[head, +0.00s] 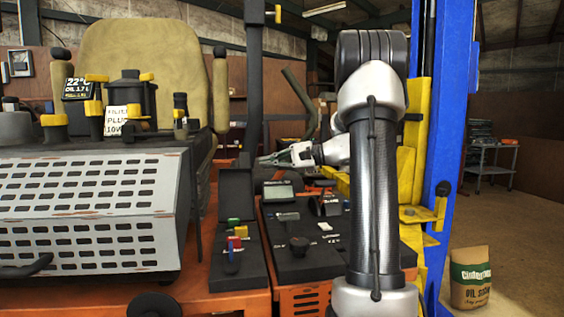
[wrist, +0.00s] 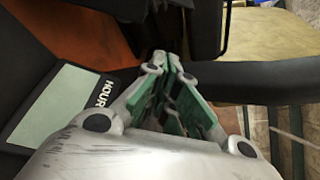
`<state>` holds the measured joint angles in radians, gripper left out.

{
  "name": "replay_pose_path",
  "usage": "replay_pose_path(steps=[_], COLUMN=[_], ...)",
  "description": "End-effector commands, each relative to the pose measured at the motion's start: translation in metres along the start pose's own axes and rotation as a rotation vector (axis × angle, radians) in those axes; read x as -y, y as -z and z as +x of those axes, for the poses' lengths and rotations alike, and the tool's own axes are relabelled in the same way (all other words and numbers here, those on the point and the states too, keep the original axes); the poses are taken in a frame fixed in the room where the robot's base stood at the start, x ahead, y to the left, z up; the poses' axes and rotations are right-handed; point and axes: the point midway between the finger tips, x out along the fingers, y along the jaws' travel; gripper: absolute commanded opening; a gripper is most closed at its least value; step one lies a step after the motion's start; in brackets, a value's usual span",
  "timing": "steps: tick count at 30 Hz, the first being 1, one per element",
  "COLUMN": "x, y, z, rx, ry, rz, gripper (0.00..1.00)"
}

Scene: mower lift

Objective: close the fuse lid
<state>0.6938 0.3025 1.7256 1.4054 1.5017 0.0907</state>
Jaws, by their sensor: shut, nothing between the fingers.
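The fuse lid looks to be the dark flat panel (head: 236,194) standing upright at the back of a black box. Below it, green, yellow, red and blue pieces (head: 236,238) show uncovered, so the lid stands open. My gripper (head: 262,160) is at the height of the lid's top edge, just to its right, pointing left. In the wrist view my gripper (wrist: 168,60) has its green-padded fingers together, with nothing between them. Dark parts (wrist: 203,22) lie just beyond the fingertips; I cannot tell whether one is the lid, or whether there is contact.
An upright black post (head: 254,90) rises right behind the lid. An hour meter (wrist: 58,105) sits left of the fingers in the wrist view. A black console (head: 300,240) with knobs is right of the fuses. A white perforated cover (head: 85,215) stands left.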

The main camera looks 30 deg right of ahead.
Motion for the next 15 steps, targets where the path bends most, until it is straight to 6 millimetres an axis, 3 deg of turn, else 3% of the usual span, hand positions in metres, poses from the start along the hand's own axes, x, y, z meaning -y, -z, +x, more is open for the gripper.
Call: replay_pose_path(steps=[5,9,15], x=[-0.001,0.001,0.0], y=[-0.001,-0.022,-0.036], z=[0.038,0.028,0.023], rx=[0.003,-0.002,0.0], ry=[-0.002,0.001,0.0], rz=[0.0,-0.001,0.0], gripper=[0.0,0.0,0.0])
